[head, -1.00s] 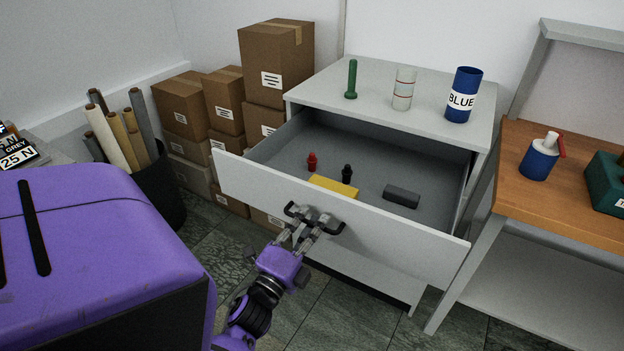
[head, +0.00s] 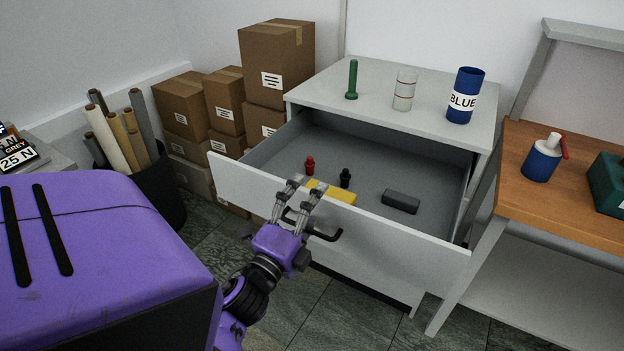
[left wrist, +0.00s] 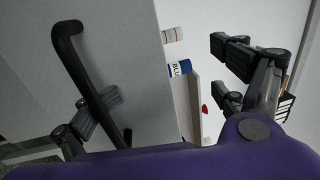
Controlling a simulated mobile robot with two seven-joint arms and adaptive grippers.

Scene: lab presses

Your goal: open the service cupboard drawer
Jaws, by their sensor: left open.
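The service cupboard (head: 400,78) is pale grey, and its drawer (head: 350,228) stands pulled well out. A black bar handle (head: 328,236) is on the drawer front, partly hidden by my gripper; it also shows at the left of the left wrist view (left wrist: 82,65). My left gripper (head: 307,186) is open and empty, with its fingertips by the drawer front's top edge, above the handle. In the left wrist view one finger is close beside the handle; contact cannot be told. My right gripper is not in view.
The drawer holds a red piece (head: 309,165), a black piece (head: 345,178), a yellow block (head: 333,192) and a grey block (head: 400,201). A green post, a banded cylinder and a blue can (head: 465,95) stand on top. Boxes (head: 183,107) are left, a wooden bench (head: 560,208) right.

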